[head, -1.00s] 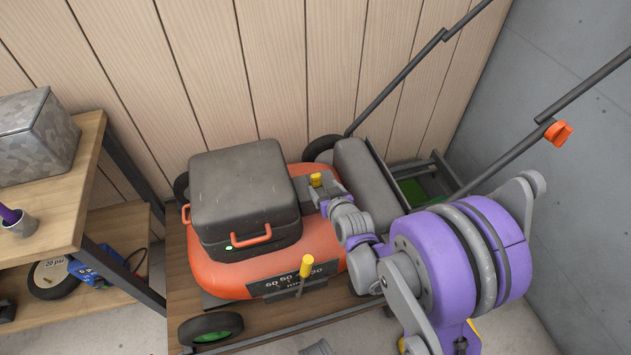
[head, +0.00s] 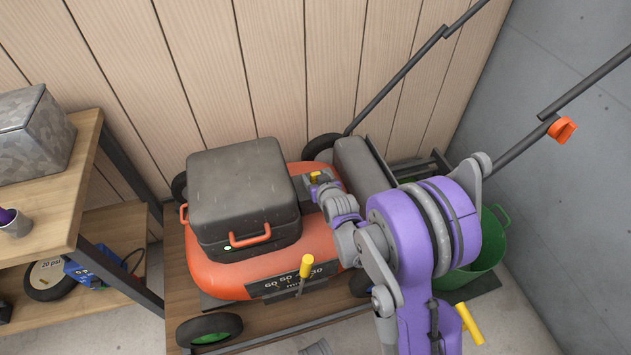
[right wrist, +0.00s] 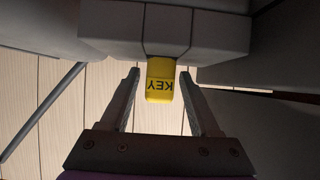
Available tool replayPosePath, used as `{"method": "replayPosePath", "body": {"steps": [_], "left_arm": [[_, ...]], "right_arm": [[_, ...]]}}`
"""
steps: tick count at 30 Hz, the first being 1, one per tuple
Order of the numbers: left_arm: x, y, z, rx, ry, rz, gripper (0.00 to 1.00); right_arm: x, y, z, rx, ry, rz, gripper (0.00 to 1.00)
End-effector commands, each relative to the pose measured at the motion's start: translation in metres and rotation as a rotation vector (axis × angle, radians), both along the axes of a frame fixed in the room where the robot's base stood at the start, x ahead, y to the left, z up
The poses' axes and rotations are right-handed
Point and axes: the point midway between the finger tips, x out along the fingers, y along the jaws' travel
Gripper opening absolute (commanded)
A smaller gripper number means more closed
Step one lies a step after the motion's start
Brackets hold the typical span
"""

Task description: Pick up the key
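The yellow key (right wrist: 161,82), marked KEY, sticks out of a grey block on the mower in the right wrist view. In the head view the key (head: 315,176) shows small beside the black engine box. My right gripper (right wrist: 160,80) is open, with one finger on each side of the key and a gap to each. In the head view my right gripper (head: 318,186) is at the key, its fingers partly hidden by the wrist. The left gripper is not in view.
The orange mower (head: 215,272) stands on a wooden platform, with a yellow lever (head: 306,262) at its front. A workbench (head: 62,180) stands at left. A green tub (head: 488,262) is behind my right arm. A wood wall and grey wall close off the back.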

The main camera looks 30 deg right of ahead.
Motion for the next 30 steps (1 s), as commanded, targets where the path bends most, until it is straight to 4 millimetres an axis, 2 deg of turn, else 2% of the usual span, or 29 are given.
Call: {"method": "replayPosePath", "body": {"steps": [1, 9, 10, 20, 23, 30], "left_arm": [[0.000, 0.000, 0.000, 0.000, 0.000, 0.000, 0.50], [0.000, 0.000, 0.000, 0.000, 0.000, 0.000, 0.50], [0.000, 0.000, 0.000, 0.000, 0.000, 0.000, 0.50], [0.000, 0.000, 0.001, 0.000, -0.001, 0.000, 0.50], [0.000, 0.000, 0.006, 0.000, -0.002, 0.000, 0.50], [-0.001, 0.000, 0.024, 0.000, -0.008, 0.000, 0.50]], "right_arm": [[0.000, 0.000, 0.000, 0.000, 0.000, 0.000, 0.52], [0.000, 0.000, 0.000, 0.000, 0.000, 0.000, 0.03], [0.000, 0.000, 0.000, 0.000, 0.000, 0.000, 0.00], [0.000, 0.000, 0.003, 0.000, 0.000, 0.000, 0.00], [0.000, 0.000, 0.016, 0.000, -0.001, 0.000, 0.00], [-0.001, 0.000, 0.066, -0.001, -0.001, 0.000, 0.00]]}}
